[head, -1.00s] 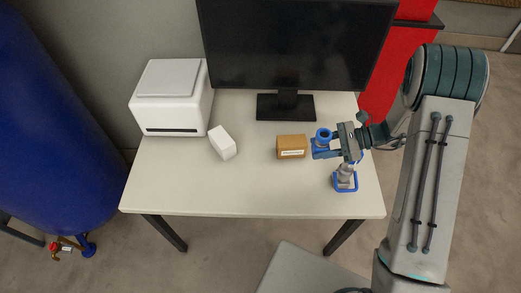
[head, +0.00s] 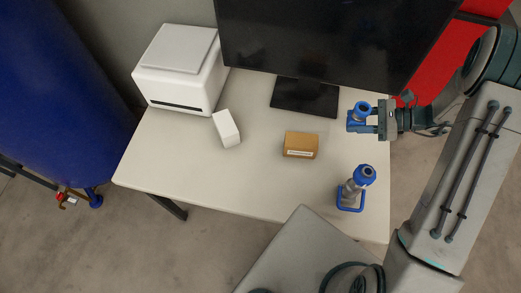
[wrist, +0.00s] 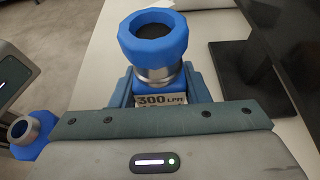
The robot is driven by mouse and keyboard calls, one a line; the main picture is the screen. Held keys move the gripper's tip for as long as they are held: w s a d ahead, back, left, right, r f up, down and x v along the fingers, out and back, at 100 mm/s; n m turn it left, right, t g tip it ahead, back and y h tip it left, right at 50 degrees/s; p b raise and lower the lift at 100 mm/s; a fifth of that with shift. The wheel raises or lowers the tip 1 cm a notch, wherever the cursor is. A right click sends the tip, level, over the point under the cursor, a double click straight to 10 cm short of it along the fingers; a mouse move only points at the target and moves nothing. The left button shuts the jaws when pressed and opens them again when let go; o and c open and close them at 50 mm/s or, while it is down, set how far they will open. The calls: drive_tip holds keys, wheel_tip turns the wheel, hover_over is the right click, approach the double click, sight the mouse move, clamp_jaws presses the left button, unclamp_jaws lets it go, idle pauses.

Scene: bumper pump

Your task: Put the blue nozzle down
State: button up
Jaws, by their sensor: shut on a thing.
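The blue nozzle (head: 361,108), with a wide blue ring and a silver collar, is upright in my gripper (head: 357,123), over the table's right side. In the wrist view the nozzle (wrist: 153,36) stands between the fingers, with a "300 LPM" label (wrist: 162,100) below its collar. My gripper is shut on it; its gap to the table is hard to judge. A second blue-topped fitting with a grey body and blue base frame (head: 354,188) stands on the table, nearer the front right; its top (wrist: 28,130) shows at the wrist view's left edge.
The white table (head: 255,185) holds a brown box (head: 300,144), a white box (head: 226,128), a white printer (head: 180,70) and a black monitor (head: 310,40) on its stand. Bare tabletop lies between the brown box and the fitting. A blue tank (head: 60,100) stands left.

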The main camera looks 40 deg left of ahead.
drive_tip(key=shift+s+f+b, duration=0.4)
drive_tip(key=shift+f, duration=0.1)
drive_tip(key=shift+s+f+b, duration=0.15)
drive_tip(key=shift+f+b, duration=0.15)
drive_tip(key=shift+b, duration=0.05)
drive_tip(key=b, duration=0.7)
hover_over(337, 155)
wheel_tip(337, 155, down, 7)
drive_tip(key=shift+s, duration=0.1)
wheel_tip(337, 155, down, 9)
drive_tip(key=shift+f+p, duration=0.2)
drive_tip(key=shift+p, duration=0.6)
drive_tip(key=shift+f, duration=0.25)
drive_tip(key=shift+f, duration=0.1)
